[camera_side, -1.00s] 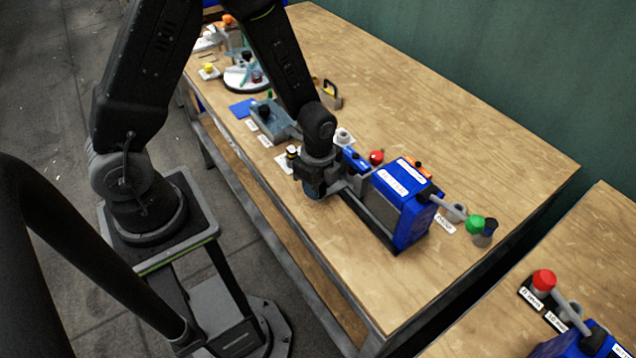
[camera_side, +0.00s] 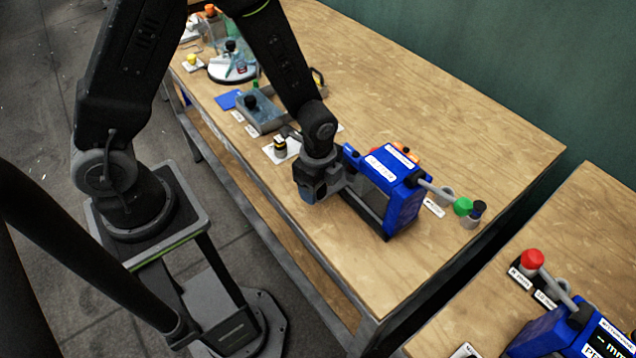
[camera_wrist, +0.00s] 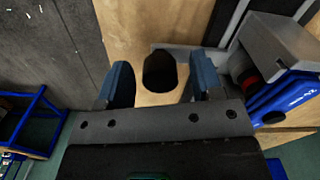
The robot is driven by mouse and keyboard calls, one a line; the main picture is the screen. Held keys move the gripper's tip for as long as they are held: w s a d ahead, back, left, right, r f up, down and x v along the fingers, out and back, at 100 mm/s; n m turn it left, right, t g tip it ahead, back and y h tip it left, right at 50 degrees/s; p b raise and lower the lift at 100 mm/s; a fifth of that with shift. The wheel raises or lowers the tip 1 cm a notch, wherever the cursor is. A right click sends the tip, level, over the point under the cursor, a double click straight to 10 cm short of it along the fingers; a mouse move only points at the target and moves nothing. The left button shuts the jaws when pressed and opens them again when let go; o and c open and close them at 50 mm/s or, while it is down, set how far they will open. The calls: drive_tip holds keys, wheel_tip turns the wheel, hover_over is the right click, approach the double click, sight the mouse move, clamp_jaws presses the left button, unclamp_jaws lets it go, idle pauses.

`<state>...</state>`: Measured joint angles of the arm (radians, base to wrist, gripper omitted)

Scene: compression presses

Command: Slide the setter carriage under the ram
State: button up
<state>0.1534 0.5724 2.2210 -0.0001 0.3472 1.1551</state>
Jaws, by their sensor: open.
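The blue press (camera_side: 405,205) stands on the wooden bench with white labels and a lever ending in a green knob (camera_side: 463,206). Its blue body also shows at the right edge of the wrist view (camera_wrist: 285,97). My gripper (camera_side: 340,183) is beside the press's left side. In the wrist view my gripper (camera_wrist: 160,62) is open, with a dark rounded knob (camera_wrist: 159,76) showing between the blue-grey fingers. I cannot tell whether they touch it. A grey metal piece lies behind the knob; I cannot clearly make out the carriage. The ram is not clear either.
A grey device (camera_side: 262,112), a blue pad (camera_side: 229,99) and a round white stand (camera_side: 233,70) are farther back on the bench. A second blue press (camera_side: 565,325) with a red knob (camera_side: 532,260) is on another table. The bench behind the press is mostly clear.

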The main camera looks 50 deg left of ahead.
wheel_tip(320, 180, up, 14)
idle(0.6)
drive_tip(key=shift+f, duration=0.1)
wheel_tip(320, 180, down, 14)
drive_tip(key=n, duration=1.8)
drive_tip(key=shift+d, duration=0.15)
